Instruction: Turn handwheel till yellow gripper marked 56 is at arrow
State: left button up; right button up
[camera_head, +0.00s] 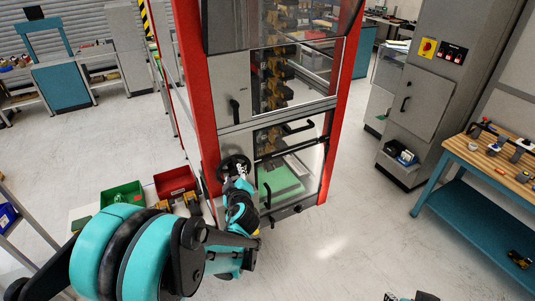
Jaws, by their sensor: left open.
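The handwheel (234,165) is a small black wheel on the lower left front of the grey and red machine. My left arm reaches in from the lower left, and my left gripper (237,183) is at the lower part of the wheel, open. Whether its fingers touch the rim I cannot tell. Behind the machine's window a vertical row of yellow and black conveyor grippers (274,80) shows. Their numbers and the arrow are too small to make out.
A red bin (175,182) and a green bin (122,195) stand left of the machine. A wooden-topped bench (490,160) and a grey control cabinet (425,105) stand at the right. The floor between the machine and the bench is clear.

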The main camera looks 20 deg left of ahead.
aim_at(236, 164)
pick_arm(q)
jog(key=shift+n+t, duration=0.3)
jog(key=x, duration=0.6)
jog(key=d+x, duration=0.1)
jog(key=x, duration=0.2)
jog(key=shift+w+r+p, duration=0.1)
jog(key=shift+w+p, duration=0.2)
jog(key=shift+p, duration=0.1)
jog(key=shift+s+r, duration=0.1)
jog(key=shift+s, duration=0.05)
grip_shut()
